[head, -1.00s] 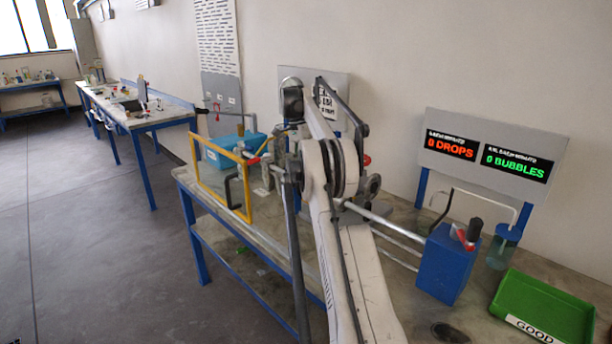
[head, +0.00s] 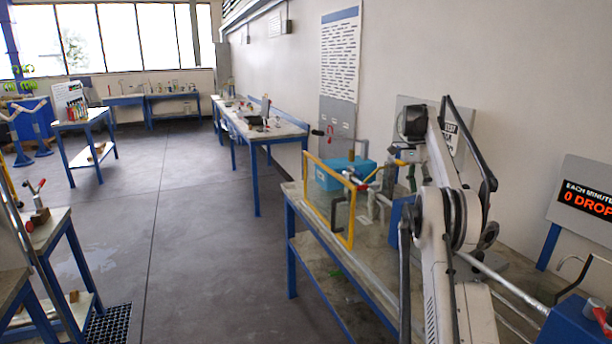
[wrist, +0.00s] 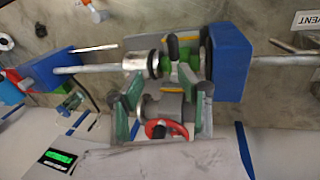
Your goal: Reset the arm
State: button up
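In the head view my white arm rises at the right and bends over above the bench (head: 375,285). My gripper is hidden there behind the arm links. In the wrist view my gripper (wrist: 168,90) spreads its grey-green fingers apart, with a gap between them. Past the fingertips runs a metal pipe with a flange (wrist: 140,60), beside a blue block (wrist: 232,55). A red ring (wrist: 165,128) shows low between the fingers; I cannot tell what it belongs to. I see nothing clearly clamped.
A yellow frame (head: 308,190) and a teal box (head: 345,172) stand on the bench left of my arm. A drops display (head: 587,199) stands at the right. Other benches (head: 262,128) line the wall. The grey floor (head: 185,230) is open in the middle.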

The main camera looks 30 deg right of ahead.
jog(key=a+r+n+t+h, duration=0.15)
jog(key=a+r, duration=0.25)
jog(key=a, duration=0.4)
jog(key=w+a+r+n+t+b, duration=0.1)
jog(key=a+r+n, duration=0.25)
jog(key=a, duration=0.35)
jog(key=a+r+n+t, duration=0.1)
jog(key=a+r+n, duration=0.1)
jog(key=a+r, duration=0.45)
jog(key=s+a+f+n+t+b, duration=0.1)
jog(key=s+a+n, duration=0.1)
jog(key=s+a, duration=0.5)
jog(key=s+a+f+n+t, duration=0.1)
jog(key=s+a+n, duration=0.1)
jog(key=a, duration=0.9)
jog(key=s+a+f+n+t, duration=0.2)
jog(key=s+a+f+n, duration=0.2)
jog(key=s+a+f, duration=0.4)
jog(key=s+a+f+n+t+y+b, duration=0.1)
jog(key=s+a+f+n+t, duration=0.1)
jog(key=s+a+f, duration=0.7)
jog(key=s+n, duration=0.1)
jog(key=s, duration=0.5)
jog(key=shift+s+n+t, duration=0.15)
jog(key=shift+n+t, duration=0.2)
jog(key=shift+n, duration=0.05)
